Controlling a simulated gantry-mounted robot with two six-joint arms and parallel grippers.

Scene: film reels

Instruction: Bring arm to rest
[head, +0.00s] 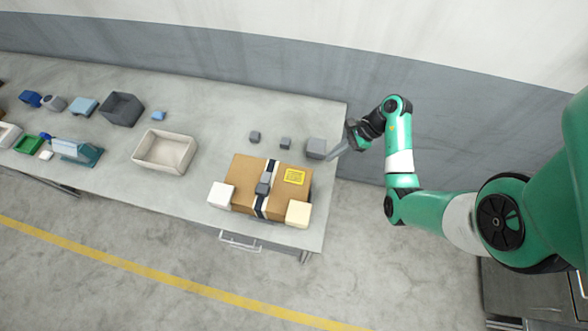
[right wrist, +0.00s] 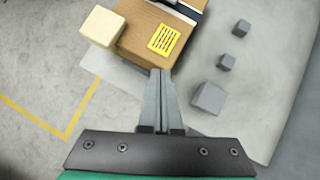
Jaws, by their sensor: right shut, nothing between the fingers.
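My right gripper (head: 339,152) hangs at the right end of the grey table (head: 210,100) in the head view, close to the largest of three grey blocks (head: 316,148). In the right wrist view my right gripper's fingers (right wrist: 160,75) lie together with nothing between them. Their tips appear over the near edge of the cardboard box (right wrist: 150,36); I cannot tell the height between them. The largest grey block shows to the right of the fingers (right wrist: 208,98). My left gripper is not in view.
The cardboard box (head: 240,172) has a yellow label and a dark-and-white band, with cream blocks (head: 298,213) at its corners. A beige tray (head: 142,147), a dark grey bin (head: 122,109) and several small items stand left. Floor is clear in front.

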